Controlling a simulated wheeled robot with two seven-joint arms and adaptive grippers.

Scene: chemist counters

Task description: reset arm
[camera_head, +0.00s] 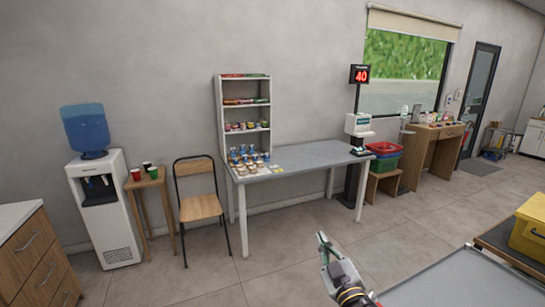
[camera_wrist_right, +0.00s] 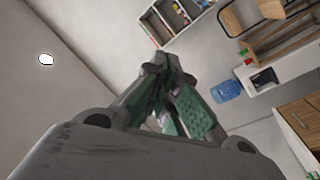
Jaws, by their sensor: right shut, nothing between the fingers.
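My right gripper (camera_head: 324,243) rises from the bottom middle of the head view, over the tiled floor in front of the table. Its fingers point up and away from me. In the right wrist view the green-padded fingers (camera_wrist_right: 165,75) come together, shut with nothing between them. The gripper touches nothing. My left gripper is not in the head view.
A grey table (camera_head: 310,156) with a shelf (camera_head: 219,115) and small jars stands against the wall. A folding chair (camera_head: 200,207), small stool and water dispenser (camera_head: 107,215) stand left. A yellow box (camera_head: 529,228) and grey surface (camera_head: 440,285) lie lower right. The middle floor is clear.

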